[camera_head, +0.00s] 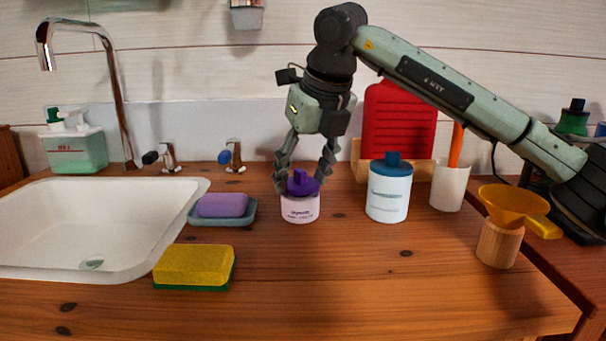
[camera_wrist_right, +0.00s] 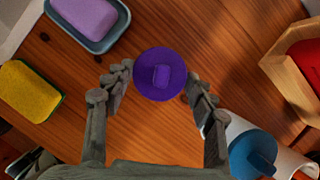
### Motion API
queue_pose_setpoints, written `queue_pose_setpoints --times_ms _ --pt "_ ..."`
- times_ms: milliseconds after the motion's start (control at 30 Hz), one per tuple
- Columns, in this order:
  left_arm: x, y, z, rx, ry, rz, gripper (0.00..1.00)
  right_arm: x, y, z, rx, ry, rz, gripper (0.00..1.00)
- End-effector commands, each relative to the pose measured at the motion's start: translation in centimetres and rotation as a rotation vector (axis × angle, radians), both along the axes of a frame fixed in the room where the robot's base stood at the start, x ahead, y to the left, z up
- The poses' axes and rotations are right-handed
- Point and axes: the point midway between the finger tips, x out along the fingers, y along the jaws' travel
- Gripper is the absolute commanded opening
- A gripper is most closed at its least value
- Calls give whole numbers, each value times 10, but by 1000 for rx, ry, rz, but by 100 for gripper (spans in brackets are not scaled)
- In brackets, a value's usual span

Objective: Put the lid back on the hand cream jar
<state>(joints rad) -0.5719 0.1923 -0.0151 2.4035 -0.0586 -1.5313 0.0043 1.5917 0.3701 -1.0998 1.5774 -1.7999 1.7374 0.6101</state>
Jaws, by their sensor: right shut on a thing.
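The hand cream jar (camera_head: 300,209) is a small white pot with dark lettering, upright on the wooden counter. The purple lid (camera_head: 303,187) with a raised knob is right at the jar's top; I cannot tell whether it is fully seated. My right gripper (camera_head: 302,178) comes down from above and is shut on the lid, one finger on each side. In the right wrist view the round lid (camera_wrist_right: 158,88) lies between the fingertips (camera_wrist_right: 159,80) and hides the jar. My left gripper is not in view.
A white jar with a blue lid (camera_head: 389,195) stands close to the right. A soap dish (camera_head: 237,219) with purple soap and a yellow sponge (camera_head: 194,264) lie left, beside the sink (camera_head: 60,235). A white cup (camera_head: 449,190) and a yellow funnel (camera_head: 513,204) stand farther right. The front counter is clear.

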Motion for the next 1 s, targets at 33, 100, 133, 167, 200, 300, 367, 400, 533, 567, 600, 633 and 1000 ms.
queue_pose_setpoints --times_ms 33,100,133,167,200,300,367,400,533,567,600,633,1000 --pt "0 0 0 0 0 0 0 0 0 0 0 0 0 41" --pt "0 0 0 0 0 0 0 0 0 0 0 0 0 41" --pt "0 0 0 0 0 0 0 0 0 0 0 0 0 41" --pt "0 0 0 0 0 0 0 0 0 0 0 0 0 57" --pt "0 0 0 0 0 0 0 0 0 0 0 0 0 62" --pt "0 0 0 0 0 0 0 0 0 0 0 0 0 74" --pt "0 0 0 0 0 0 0 0 0 0 0 0 0 80" --pt "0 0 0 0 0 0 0 0 0 0 0 0 0 80" --pt "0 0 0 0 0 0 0 0 0 0 0 0 0 80" --pt "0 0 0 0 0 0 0 0 0 0 0 0 0 80" --pt "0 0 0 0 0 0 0 0 0 0 0 0 0 84" --pt "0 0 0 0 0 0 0 0 0 0 0 0 0 87" --pt "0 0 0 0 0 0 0 0 0 0 0 0 0 100"
